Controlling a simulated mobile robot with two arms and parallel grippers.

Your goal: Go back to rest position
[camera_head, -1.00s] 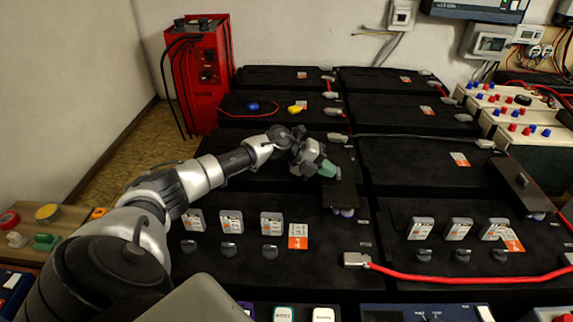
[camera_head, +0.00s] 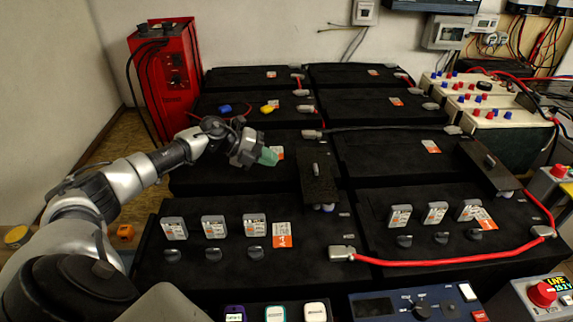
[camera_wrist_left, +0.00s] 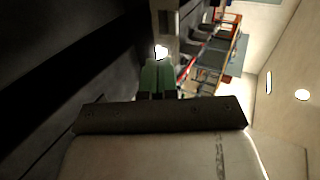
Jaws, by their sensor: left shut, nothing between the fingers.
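My left arm comes in from the left in the head view. Its gripper (camera_head: 268,156) has green fingertips and is shut with nothing between them. It is above the black battery blocks, to the left of a dark upright-handled plate (camera_head: 318,182), and apart from it. In the left wrist view the green fingers (camera_wrist_left: 157,78) are together and empty. My right gripper is not in view.
A red charger cabinet (camera_head: 165,80) stands at the back left. Red cables (camera_head: 450,257) and a second dark plate (camera_head: 490,165) lie on the batteries. Blue and yellow clamps (camera_head: 269,108) sit farther back. White terminal boxes (camera_head: 480,105) stand at the right.

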